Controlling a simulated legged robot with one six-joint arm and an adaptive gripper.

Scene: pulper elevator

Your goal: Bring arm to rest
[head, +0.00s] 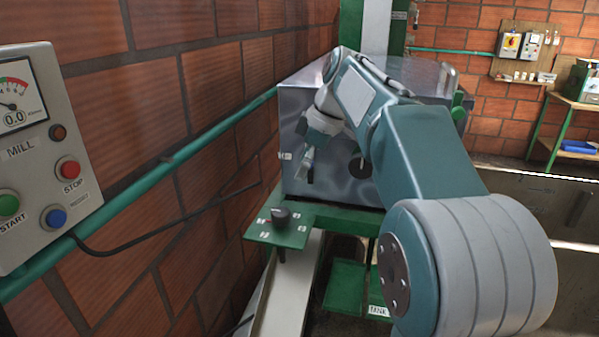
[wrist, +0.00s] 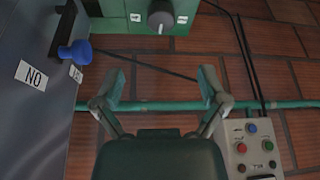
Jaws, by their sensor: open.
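My arm reaches forward from the lower right in the head view and bends down at its far end. My gripper (head: 304,165) hangs in front of the grey metal box, to the left of my forearm. In the wrist view my gripper (wrist: 162,84) shows two teal fingers spread apart with nothing between them. Beyond the fingers are the brick wall and a green pipe (wrist: 160,105). I cannot tell whether the gripper touches the box.
A grey metal box (head: 335,187) stands ahead. A green plate with a black knob (head: 281,215) lies below the gripper. The MILL control panel (head: 45,150) is at left, along the brick wall (head: 150,105).

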